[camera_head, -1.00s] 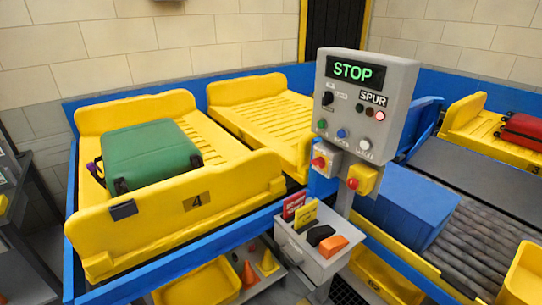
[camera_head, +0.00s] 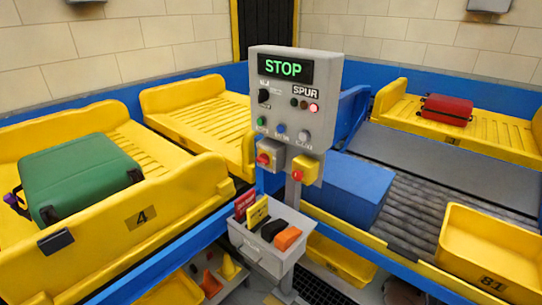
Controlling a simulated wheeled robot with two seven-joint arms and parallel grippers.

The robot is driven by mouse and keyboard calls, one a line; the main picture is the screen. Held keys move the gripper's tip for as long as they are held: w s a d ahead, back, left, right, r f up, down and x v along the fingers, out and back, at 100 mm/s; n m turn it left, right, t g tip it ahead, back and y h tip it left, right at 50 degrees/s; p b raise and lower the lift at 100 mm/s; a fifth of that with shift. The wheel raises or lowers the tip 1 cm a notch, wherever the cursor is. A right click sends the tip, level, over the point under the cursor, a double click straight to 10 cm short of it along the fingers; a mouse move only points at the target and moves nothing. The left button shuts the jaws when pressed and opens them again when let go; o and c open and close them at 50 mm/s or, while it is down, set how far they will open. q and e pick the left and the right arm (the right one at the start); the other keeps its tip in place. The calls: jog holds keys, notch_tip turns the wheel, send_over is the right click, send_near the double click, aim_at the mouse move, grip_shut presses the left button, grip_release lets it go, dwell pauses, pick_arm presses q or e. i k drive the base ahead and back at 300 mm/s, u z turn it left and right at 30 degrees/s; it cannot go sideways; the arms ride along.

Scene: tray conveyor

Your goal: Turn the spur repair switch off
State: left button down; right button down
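A grey control box (camera_head: 292,98) stands on a post in the middle of the camera_head view. Its display (camera_head: 285,69) reads STOP in green. A label on it reads SPUR (camera_head: 305,92), with three small lamps below; the right lamp (camera_head: 314,107) glows pinkish red. A black knob (camera_head: 264,96) is at the left. Green, blue and white buttons line the lower face. Under the box hang a grey box with a red rotary knob (camera_head: 264,158) and a yellow box with a red button (camera_head: 297,175). I cannot read which is the repair switch. Neither gripper shows.
A grey bin (camera_head: 262,254) with cards and black and orange items is fixed below the controls. Yellow tray 4 (camera_head: 170,208) holds a green suitcase (camera_head: 78,177). A blue block (camera_head: 350,188) sits by the rollers. A red suitcase (camera_head: 446,110) and yellow tub 81 (camera_head: 495,250) are at right.

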aim_at(263, 158)
jog(key=z, duration=2.25)
jog(key=k, duration=0.75)
jog(key=u, duration=0.85)
jog(key=i, duration=0.5)
jog(key=u, duration=0.05)
